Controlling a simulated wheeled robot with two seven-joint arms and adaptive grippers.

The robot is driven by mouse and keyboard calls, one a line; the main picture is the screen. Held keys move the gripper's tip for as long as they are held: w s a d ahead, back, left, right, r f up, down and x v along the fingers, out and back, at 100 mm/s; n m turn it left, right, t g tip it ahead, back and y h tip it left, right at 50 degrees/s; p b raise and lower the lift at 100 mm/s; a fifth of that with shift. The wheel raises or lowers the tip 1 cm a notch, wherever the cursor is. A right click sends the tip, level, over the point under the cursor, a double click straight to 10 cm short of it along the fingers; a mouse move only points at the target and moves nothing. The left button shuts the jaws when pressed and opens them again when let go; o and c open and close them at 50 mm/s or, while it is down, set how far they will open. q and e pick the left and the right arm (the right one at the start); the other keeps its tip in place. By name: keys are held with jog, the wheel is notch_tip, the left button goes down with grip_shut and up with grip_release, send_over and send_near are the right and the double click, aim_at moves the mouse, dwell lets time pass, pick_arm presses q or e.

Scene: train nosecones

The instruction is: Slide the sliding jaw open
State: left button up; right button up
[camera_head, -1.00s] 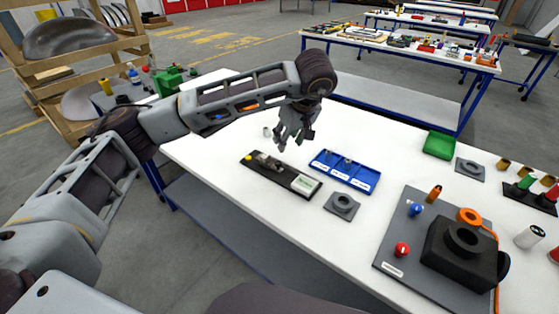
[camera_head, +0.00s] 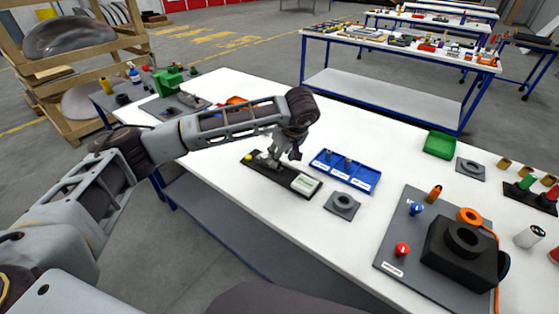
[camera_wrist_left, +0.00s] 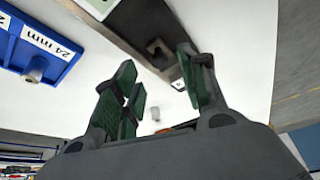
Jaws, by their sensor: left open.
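The black base of the sliding-jaw fixture (camera_head: 298,182) lies on the white table with a pale label at its right end and a yellow spot at its left end. The grey jaw (camera_head: 264,163) sits toward the left end, partly hidden by my gripper. My left gripper (camera_head: 276,158) is just above the jaw. In the left wrist view my left gripper (camera_wrist_left: 160,78) shows its green finger pads apart with nothing between them. The dark fixture (camera_wrist_left: 145,25) and a dark jaw block (camera_wrist_left: 158,50) lie beyond the fingertips; contact cannot be told. My right gripper is not seen.
A blue tray (camera_head: 366,180) with small parts is close to the right of the fixture. A grey square block with a ring (camera_head: 342,204) lies in front of it. A grey panel with knobs (camera_head: 390,257) and a green bin (camera_head: 439,145) stand farther right.

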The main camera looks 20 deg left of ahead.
aim_at(280, 164)
pick_arm(q)
jog(key=shift+x, duration=1.95)
jog(key=shift+s, duration=0.1)
grip_shut()
